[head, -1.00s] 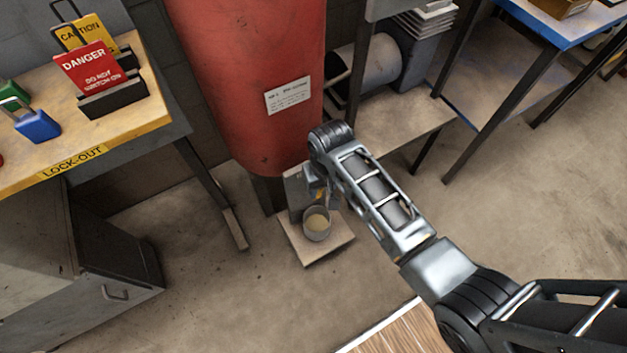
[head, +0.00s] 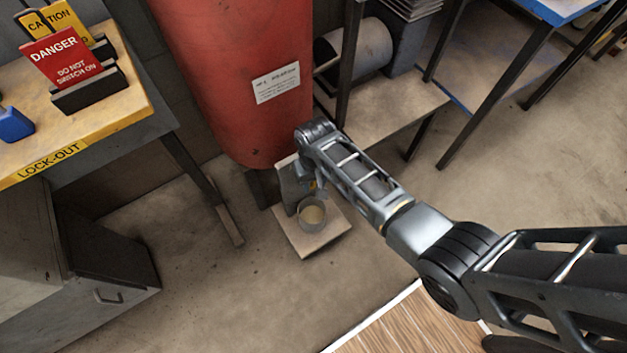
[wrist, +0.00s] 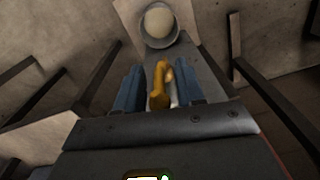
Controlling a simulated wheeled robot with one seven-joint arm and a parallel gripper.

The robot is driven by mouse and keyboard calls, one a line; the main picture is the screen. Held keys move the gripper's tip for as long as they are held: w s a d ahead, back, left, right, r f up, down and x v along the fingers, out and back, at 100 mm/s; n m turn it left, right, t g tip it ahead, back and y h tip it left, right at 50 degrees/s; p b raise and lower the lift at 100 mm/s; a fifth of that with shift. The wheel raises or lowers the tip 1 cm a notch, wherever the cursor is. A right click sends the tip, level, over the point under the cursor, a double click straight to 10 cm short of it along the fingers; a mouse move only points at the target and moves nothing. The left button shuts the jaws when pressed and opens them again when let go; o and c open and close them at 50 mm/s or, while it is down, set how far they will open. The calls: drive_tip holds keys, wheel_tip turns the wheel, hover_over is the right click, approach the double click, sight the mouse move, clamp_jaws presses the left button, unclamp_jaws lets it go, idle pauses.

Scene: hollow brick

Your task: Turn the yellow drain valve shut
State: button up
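The yellow drain valve (wrist: 160,88) shows in the wrist view as a small upright lever below the cup. My gripper (wrist: 157,72) is open, with one blue finger on each side of the valve and a gap visible between them and it. Whether either finger touches the valve I cannot tell. In the head view my gripper (head: 308,183) is at the foot of the red tank (head: 235,75), beside and above the cup. The valve is mostly hidden there behind my wrist and gripper.
A cup (head: 312,214) with pale contents stands on a light board (head: 327,243) on the floor, close to my gripper. A lock-out bench (head: 120,110) stands left, and a dark shelf frame (head: 352,70) right of the tank. Floor in front is clear.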

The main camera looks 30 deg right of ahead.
clamp_jaws()
idle(0.3)
